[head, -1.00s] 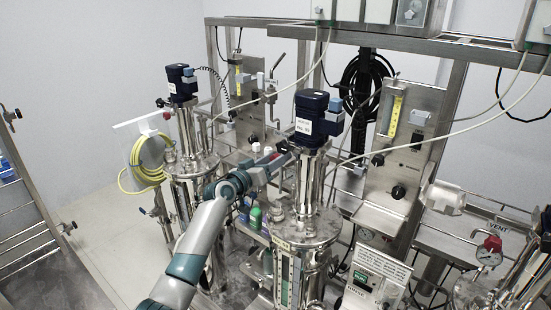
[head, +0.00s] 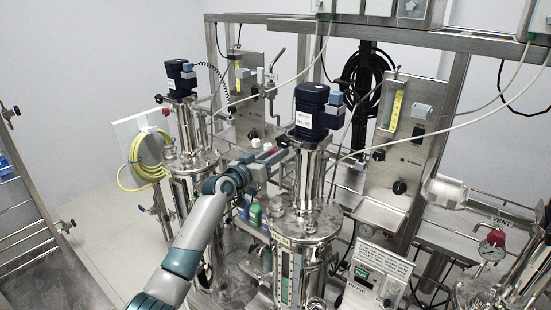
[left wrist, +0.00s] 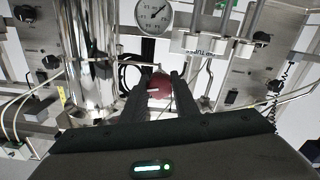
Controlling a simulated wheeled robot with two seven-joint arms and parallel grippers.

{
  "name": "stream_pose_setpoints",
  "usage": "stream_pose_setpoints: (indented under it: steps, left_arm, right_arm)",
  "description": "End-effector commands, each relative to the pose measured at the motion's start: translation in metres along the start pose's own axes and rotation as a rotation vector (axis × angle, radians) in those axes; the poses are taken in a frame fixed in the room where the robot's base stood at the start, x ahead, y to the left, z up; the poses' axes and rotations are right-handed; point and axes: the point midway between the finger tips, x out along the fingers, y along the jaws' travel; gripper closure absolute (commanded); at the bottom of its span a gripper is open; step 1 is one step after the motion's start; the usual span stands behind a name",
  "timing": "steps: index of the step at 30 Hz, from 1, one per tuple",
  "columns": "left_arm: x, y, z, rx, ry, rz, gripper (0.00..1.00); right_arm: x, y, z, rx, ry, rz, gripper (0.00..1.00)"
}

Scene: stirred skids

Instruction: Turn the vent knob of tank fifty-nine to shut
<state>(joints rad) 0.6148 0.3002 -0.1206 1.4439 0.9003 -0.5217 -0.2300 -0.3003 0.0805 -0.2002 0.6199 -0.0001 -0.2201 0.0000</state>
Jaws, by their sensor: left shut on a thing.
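A red knob (left wrist: 160,87) with a white pointer mark sits between the two dark fingers of my left gripper (left wrist: 160,82) in the left wrist view. The fingers are shut on it from both sides. In the head view my left gripper (head: 279,156) reaches in beside the upper part of the middle steel tank (head: 310,226). That tank carries a dark blue motor (head: 311,110) with a white label too small to read surely. The knob cannot be told apart there. My right gripper is not in view.
A round gauge (left wrist: 153,17) stands close above the knob in the left wrist view. A second tank (head: 186,150) stands to the left of the middle one. Hoses cross overhead.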

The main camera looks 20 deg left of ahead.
Motion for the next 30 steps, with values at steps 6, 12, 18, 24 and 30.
stream_pose_setpoints:
  steps: [6, 12, 18, 24, 30]
  left_arm:
    - [0.0, -0.002, 0.005, 0.162, 0.001, 0.0, 0.95]
    - [-0.001, -0.002, 0.005, 0.347, 0.0, 0.0, 0.95]
    - [0.0, -0.001, 0.004, 0.537, -0.001, -0.001, 0.95]
    - [0.0, 0.0, 0.002, 0.726, -0.001, 0.0, 0.95]
    - [0.0, 0.001, 0.002, 0.916, -0.001, 0.0, 0.95]
  right_arm:
    - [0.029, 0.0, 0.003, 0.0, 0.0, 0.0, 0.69]
    - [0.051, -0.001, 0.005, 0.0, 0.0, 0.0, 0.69]
    - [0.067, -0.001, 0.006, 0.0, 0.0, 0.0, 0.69]
    - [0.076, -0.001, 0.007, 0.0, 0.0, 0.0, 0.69]
    - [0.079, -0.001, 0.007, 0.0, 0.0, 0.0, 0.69]
